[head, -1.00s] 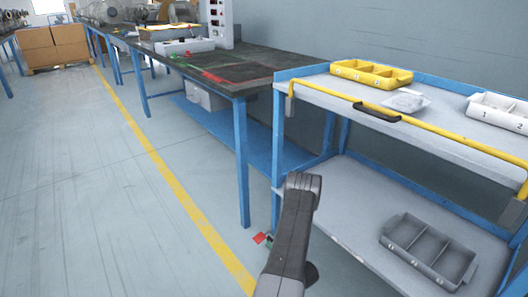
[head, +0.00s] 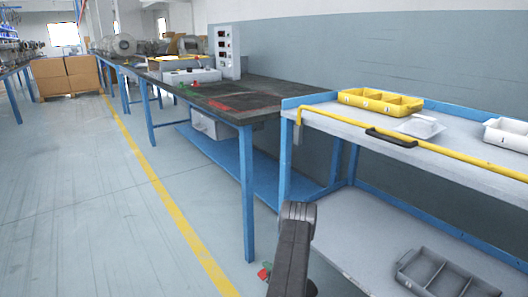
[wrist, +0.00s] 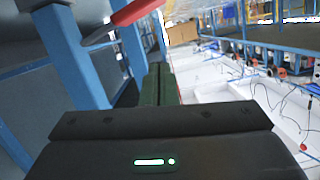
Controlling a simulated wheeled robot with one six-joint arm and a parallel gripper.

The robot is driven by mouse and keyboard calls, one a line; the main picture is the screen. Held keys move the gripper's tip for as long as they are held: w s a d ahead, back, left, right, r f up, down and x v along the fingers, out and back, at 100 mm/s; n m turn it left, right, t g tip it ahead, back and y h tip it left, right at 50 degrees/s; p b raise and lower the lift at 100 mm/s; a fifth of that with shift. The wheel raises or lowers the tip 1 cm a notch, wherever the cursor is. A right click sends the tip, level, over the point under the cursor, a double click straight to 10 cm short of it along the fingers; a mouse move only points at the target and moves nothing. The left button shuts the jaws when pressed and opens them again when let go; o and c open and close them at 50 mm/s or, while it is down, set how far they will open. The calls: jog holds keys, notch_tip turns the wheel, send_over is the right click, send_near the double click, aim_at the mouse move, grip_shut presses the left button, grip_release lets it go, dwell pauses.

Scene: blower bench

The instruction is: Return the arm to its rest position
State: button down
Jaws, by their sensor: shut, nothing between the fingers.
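My gripper (wrist: 158,72) shows in the wrist view as two dark green fingers side by side, closed together with nothing between them. In the head view my dark grey arm (head: 292,252) rises from the bottom edge, in front of the gap between the dark bench and the trolley. The gripper itself cannot be made out clearly there.
A blue-legged trolley (head: 345,128) stands right, with a yellow bin (head: 380,102) on top and a grey bin (head: 445,275) on its lower shelf. The dark workbench (head: 262,90) stands behind. A small red patch (head: 264,273) shows beside my arm. Floor at left is clear.

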jog(key=shift+m, duration=0.3)
jog(key=r, duration=0.1)
jog(key=d+r+p, duration=0.2)
jog(key=shift+s+r, duration=0.2)
jog(key=shift+s, duration=0.15)
